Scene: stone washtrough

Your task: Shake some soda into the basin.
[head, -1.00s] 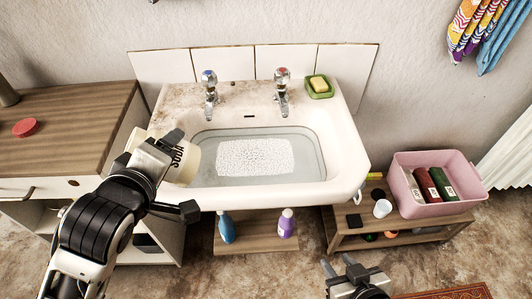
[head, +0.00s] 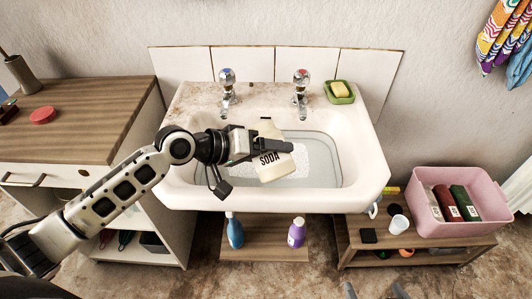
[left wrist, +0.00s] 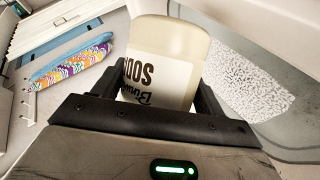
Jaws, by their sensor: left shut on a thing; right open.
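A cream container labelled SODA (head: 273,168) is held over the basin (head: 335,170), tilted in the head view. My left gripper (head: 290,147) is shut on it; the container also shows between the fingers in the left wrist view (left wrist: 165,50). Its mouth is hard to make out. The basin holds water, with a white speckled patch (head: 318,160) partly hidden behind the container. That patch also shows in the left wrist view (left wrist: 250,85). My right gripper (head: 375,292) is open and empty at the bottom edge, mostly cut off.
Two taps (head: 226,90) (head: 301,90) stand at the basin's back. A green soap dish (head: 339,97) sits on the right rim. A red lid (head: 42,115) lies on the left counter (head: 90,110). A pink tub (head: 455,235) stands on a low bench at right. Bottles stand below the basin.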

